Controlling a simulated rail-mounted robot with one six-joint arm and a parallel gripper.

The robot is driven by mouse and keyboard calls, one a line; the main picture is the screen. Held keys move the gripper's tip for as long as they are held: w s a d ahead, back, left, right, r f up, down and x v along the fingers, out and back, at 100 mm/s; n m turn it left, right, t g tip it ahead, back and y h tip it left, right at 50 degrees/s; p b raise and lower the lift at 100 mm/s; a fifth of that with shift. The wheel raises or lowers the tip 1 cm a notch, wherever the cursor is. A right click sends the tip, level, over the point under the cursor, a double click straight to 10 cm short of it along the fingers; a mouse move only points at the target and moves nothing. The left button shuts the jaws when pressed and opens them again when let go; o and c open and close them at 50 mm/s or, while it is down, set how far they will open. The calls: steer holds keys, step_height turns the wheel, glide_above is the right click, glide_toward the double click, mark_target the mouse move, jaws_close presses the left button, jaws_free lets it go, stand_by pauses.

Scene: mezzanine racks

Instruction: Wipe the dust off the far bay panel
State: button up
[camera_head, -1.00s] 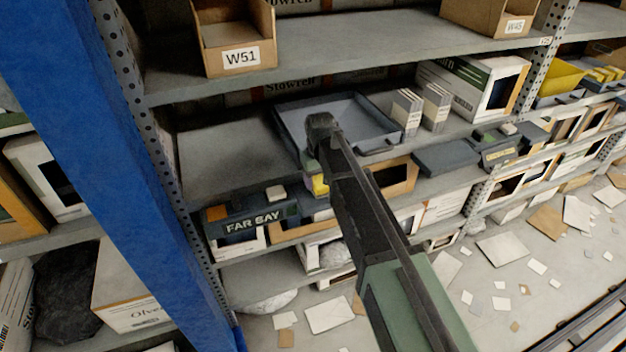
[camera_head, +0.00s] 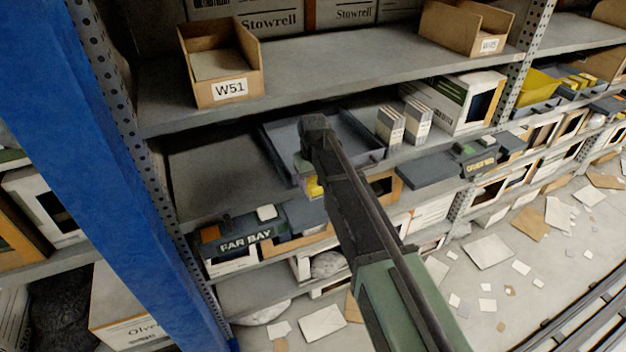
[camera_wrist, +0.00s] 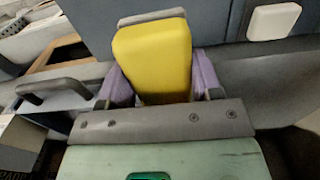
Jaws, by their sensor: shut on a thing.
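The far bay panel (camera_head: 305,214) is a dark blue-grey slab beside the "FAR BAY" label (camera_head: 245,243), at the front of the lower shelf. My gripper (camera_head: 314,187) is shut on a yellow block (camera_wrist: 155,55), between purplish finger pads in the wrist view. It is over or just behind the panel's right part; contact cannot be told. In the wrist view a dark panel surface (camera_wrist: 228,20) with a white button lies beyond the block. Dust cannot be made out clearly.
A grey tray (camera_head: 357,125) sits on the shelf behind my arm. Two white binders (camera_head: 404,124) and a box (camera_head: 455,104) stand right of it. A second dark panel (camera_head: 425,170) lies farther right. A blue upright (camera_head: 110,160) blocks the left. Papers litter the floor.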

step_height(320, 180, up, 3)
steer(key=p, duration=0.3)
steer(key=shift+r, duration=0.2)
steer(key=shift+f, duration=0.2)
